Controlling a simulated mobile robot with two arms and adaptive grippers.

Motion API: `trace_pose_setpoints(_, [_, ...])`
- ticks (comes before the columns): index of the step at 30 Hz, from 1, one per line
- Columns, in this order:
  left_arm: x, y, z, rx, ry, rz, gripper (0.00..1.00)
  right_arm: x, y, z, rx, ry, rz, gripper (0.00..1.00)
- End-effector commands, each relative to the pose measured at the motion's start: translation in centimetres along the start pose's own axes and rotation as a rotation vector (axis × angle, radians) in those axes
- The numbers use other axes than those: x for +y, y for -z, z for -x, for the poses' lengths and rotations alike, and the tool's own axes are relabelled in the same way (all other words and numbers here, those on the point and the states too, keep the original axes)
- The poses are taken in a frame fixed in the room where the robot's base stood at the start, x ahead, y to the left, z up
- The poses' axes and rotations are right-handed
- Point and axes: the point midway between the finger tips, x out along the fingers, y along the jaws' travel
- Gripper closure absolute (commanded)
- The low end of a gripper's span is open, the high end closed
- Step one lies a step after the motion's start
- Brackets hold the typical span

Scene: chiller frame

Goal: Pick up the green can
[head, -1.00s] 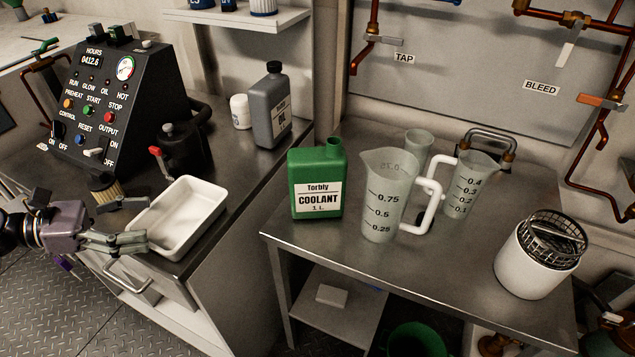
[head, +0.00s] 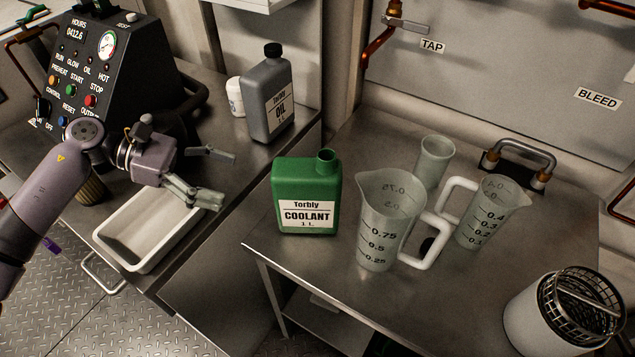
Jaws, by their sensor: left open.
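The green can (head: 306,188), labelled "Torbly COOLANT 1 L", stands upright near the left edge of the metal table (head: 330,300). Its neck at the top right is open, with no cap visible. My left gripper (head: 228,178) is to the left of the can, above the white tray's right side. Its two fingers are spread apart and point right toward the can, with nothing between them and a gap to the can. My right gripper is not in view.
A large measuring jug (head: 385,225) stands close to the can's right, with a smaller jug (head: 488,215) and a cup (head: 434,160) beyond. A grey oil bottle (head: 268,110) stands behind on the left counter. The white tray (head: 122,262) lies below my left arm. A white strainer pot (head: 525,325) is front right.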

Motion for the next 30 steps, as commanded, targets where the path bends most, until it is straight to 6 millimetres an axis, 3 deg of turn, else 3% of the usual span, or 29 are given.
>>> trace_pose_setpoints(12, [-0.1,-0.4,-8.7,-0.003,0.003,0.001,0.27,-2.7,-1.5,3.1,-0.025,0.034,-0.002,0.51])
trace_pose_setpoints(23, [-0.2,-0.4,-12.0,-0.003,0.002,0.002,0.27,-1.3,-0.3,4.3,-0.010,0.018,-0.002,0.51])
trace_pose_setpoints(30, [-0.4,-0.4,-15.5,-0.003,0.002,0.002,0.27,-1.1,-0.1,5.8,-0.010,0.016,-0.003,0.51])
